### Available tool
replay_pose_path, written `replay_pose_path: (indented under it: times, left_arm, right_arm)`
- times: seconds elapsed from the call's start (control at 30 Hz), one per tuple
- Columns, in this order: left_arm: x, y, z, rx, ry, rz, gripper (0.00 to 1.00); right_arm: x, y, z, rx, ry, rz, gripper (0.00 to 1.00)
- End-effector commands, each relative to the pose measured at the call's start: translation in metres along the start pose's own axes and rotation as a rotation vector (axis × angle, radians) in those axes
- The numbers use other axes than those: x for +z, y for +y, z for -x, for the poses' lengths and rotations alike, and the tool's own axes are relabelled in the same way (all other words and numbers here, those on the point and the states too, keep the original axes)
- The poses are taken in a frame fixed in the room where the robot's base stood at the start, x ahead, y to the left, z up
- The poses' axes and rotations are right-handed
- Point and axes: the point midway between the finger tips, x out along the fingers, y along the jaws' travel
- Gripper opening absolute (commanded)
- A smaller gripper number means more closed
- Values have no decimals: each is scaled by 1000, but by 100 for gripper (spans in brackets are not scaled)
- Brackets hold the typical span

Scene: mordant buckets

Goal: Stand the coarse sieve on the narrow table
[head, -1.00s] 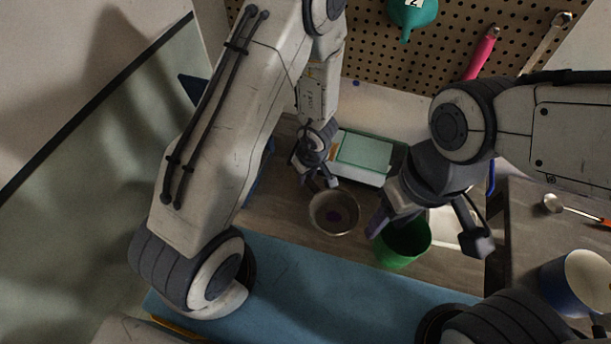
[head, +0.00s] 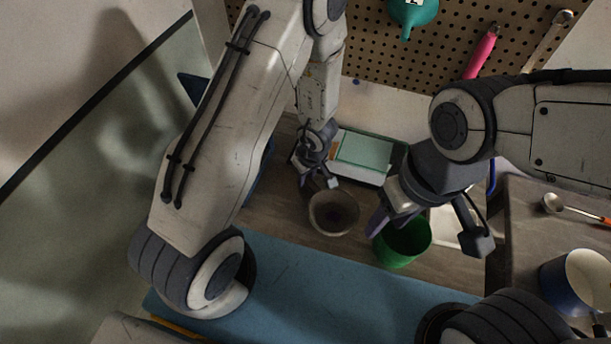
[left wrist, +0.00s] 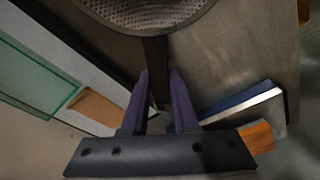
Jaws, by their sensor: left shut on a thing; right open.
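The sieve (head: 334,212) is a round metal bowl with a dark inside, over the brown wooden surface in the head view. Its grey mesh (left wrist: 150,12) fills the top of the left wrist view. My left gripper (head: 318,184) is shut on its dark handle (left wrist: 156,68); its purple fingers (left wrist: 160,85) flank the handle. I cannot tell whether the bowl touches the wood. My right gripper (head: 427,236) is open and empty, over the green bucket (head: 405,250). A brown wooden tabletop (head: 275,215) lies below; another (head: 530,215) stands at the right. I cannot tell which is the narrow table.
A white device with a pale green glass top (head: 363,149) stands behind the sieve. A blue surface (head: 310,285) lies in front. A pegboard (head: 390,55) with hanging tools is behind.

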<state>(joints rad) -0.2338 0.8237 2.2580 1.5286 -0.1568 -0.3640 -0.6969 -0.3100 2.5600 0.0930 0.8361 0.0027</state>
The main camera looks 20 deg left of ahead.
Motion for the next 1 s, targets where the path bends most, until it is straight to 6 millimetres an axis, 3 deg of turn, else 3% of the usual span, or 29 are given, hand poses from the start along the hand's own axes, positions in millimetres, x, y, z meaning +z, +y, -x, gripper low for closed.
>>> replay_pose_path:
  times: [0.2,0.23,0.3,0.67,0.77,1.0]
  left_arm:
    - [1,0,-4,0,0,-1,0]
    - [0,0,-3,1,0,-1,35]
    - [0,0,-3,0,0,-1,61]
    - [0,0,0,0,0,0,62]
    - [0,0,10,1,0,0,62]
    - [-1,1,54,2,1,-2,62]
  right_arm:
    - [0,0,-4,0,0,0,50]
    - [0,0,-3,0,0,0,50]
    - [0,0,-3,0,0,0,50]
    - [0,0,0,0,0,0,50]
    - [0,-1,8,0,0,1,50]
    - [-2,-3,45,0,0,7,50]
